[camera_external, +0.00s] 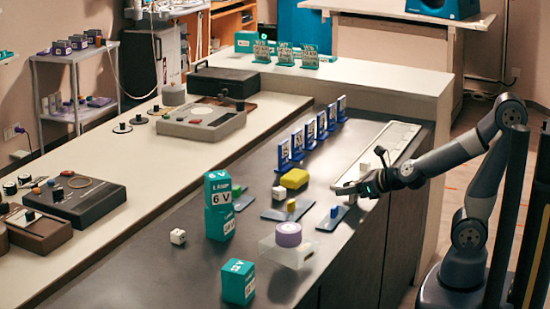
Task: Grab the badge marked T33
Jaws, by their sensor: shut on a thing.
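Several blue upright badges (310,133) stand in a slanting row on the dark counter, each with a pale face. Their markings are too small to read, so I cannot tell which is T33. My gripper (346,189) reaches in from the right, low over the counter, to the right of and nearer than the row. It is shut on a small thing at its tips. That thing is too small and covered to identify; I cannot tell whether it is a badge.
A blue peg on a grey plate (333,217) is just below my gripper. A yellow block (294,179), purple roll (288,234) on a clear box and teal 6 V boxes (219,222) stand left.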

